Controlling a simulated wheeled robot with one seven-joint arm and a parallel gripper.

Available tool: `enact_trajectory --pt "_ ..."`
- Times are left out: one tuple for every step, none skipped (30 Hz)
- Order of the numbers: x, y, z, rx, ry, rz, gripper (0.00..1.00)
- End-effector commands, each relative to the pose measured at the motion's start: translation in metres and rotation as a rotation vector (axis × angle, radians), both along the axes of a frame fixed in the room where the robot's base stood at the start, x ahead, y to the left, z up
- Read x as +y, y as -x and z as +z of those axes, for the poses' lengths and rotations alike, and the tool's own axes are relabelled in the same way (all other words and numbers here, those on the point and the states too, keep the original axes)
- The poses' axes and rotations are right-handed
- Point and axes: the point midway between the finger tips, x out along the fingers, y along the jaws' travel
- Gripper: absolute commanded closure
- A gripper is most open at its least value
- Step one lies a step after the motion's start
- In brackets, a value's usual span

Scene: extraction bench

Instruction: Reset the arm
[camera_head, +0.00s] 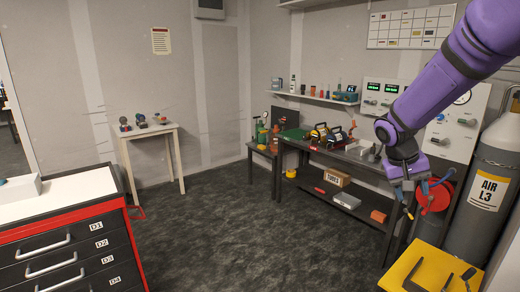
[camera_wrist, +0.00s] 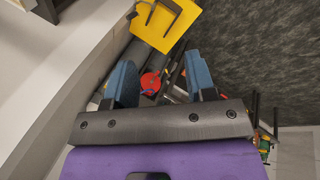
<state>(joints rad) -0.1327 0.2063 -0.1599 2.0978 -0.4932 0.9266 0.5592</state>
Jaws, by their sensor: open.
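My purple arm reaches in from the upper right of the head view. My gripper (camera_head: 410,196) hangs at its end, pointing down, in front of the right end of the dark bench and left of the grey gas cylinder. In the wrist view my gripper (camera_wrist: 160,80) shows two blue fingers set wide apart, with nothing held between them. Beyond the fingers lie a red round thing (camera_wrist: 150,82) and the yellow surface (camera_wrist: 157,38), both apart from the fingertips as far as I can tell.
The grey cylinder labelled AIR L3 (camera_head: 487,185) stands close to my gripper's right. A yellow table (camera_head: 405,265) is below it. The dark bench (camera_head: 345,205) with tools runs behind. A red-and-black drawer cabinet (camera_head: 65,235) is at left. The middle floor (camera_head: 230,220) is clear.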

Motion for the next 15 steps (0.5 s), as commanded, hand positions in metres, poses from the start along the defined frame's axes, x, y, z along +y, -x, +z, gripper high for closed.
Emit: enact_trajectory --pt "0.002 0.011 0.013 -0.020 -0.023 0.006 0.49" --pt "0.004 0.018 0.020 -0.028 -0.037 0.011 0.49" --pt "0.006 0.026 0.028 -0.041 -0.056 0.018 0.49" --pt "0.008 0.033 0.034 -0.050 -0.069 0.026 0.49" --pt "0.010 0.039 0.040 -0.059 -0.083 0.032 0.49" --pt "0.013 0.048 0.047 -0.073 -0.100 0.043 0.49" --pt "0.015 0.055 0.053 -0.082 -0.113 0.049 0.49" --pt "0.016 0.062 0.058 -0.093 -0.125 0.057 0.49" --pt "0.019 0.071 0.065 -0.106 -0.142 0.065 0.49" --pt "0.021 0.078 0.069 -0.115 -0.153 0.075 0.49" --pt "0.023 0.085 0.074 -0.126 -0.164 0.082 0.49" --pt "0.025 0.094 0.080 -0.140 -0.179 0.094 0.49" --pt "0.027 0.101 0.084 -0.151 -0.189 0.102 0.49" --pt "0.030 0.108 0.088 -0.162 -0.201 0.111 0.49" --pt "0.032 0.118 0.093 -0.177 -0.214 0.123 0.49"
